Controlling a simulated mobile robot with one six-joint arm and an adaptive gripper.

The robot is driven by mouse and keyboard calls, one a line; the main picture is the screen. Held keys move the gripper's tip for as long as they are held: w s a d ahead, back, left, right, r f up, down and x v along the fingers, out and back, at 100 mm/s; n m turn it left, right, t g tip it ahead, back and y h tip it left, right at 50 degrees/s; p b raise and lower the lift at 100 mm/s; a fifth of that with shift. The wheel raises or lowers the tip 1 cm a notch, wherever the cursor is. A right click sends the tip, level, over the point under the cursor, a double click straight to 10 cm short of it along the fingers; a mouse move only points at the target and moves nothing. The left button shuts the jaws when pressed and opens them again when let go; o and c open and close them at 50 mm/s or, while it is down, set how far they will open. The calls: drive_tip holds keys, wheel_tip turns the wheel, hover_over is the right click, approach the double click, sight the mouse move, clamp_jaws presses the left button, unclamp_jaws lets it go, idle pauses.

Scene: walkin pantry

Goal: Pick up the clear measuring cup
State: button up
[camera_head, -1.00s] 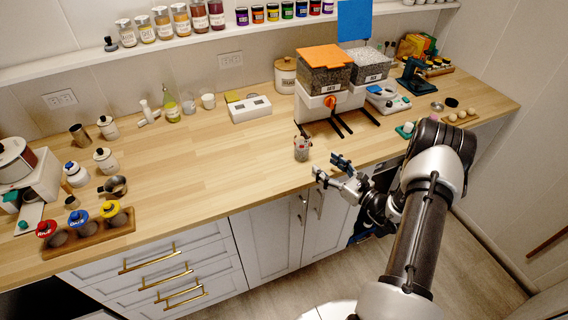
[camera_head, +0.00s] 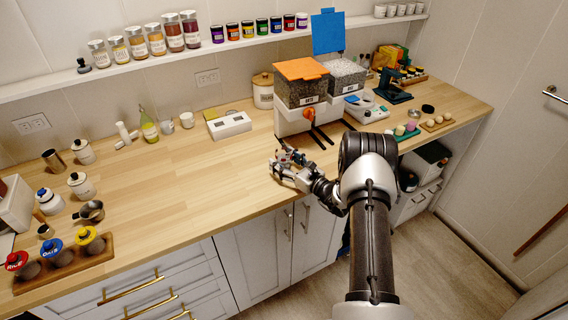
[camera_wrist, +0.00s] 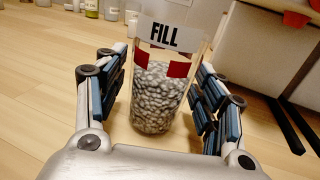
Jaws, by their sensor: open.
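The clear measuring cup (camera_wrist: 158,92) stands upright on the wooden counter in the wrist view. It has a white FILL label and red marks, and it is filled with grey speckled grains. My gripper (camera_wrist: 162,98) is open, with one dark-padded finger on each side of the cup. The cup sits between the fingers; I cannot tell whether either pad touches it. In the head view my gripper (camera_head: 286,164) is low over the front part of the counter, and it mostly hides the cup there.
A dispenser (camera_head: 293,122) with an orange lid stands just behind my gripper, its dark legs reaching forward on the right. A white box (camera_head: 229,125) and small bottles stand further back. The counter (camera_head: 200,195) to the left is clear.

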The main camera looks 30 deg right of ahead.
drive_tip(key=shift+b+x, duration=0.3)
drive_tip(key=shift+x, duration=1.7)
drive_tip(key=shift+c, duration=0.5)
drive_tip(key=c, duration=1.1)
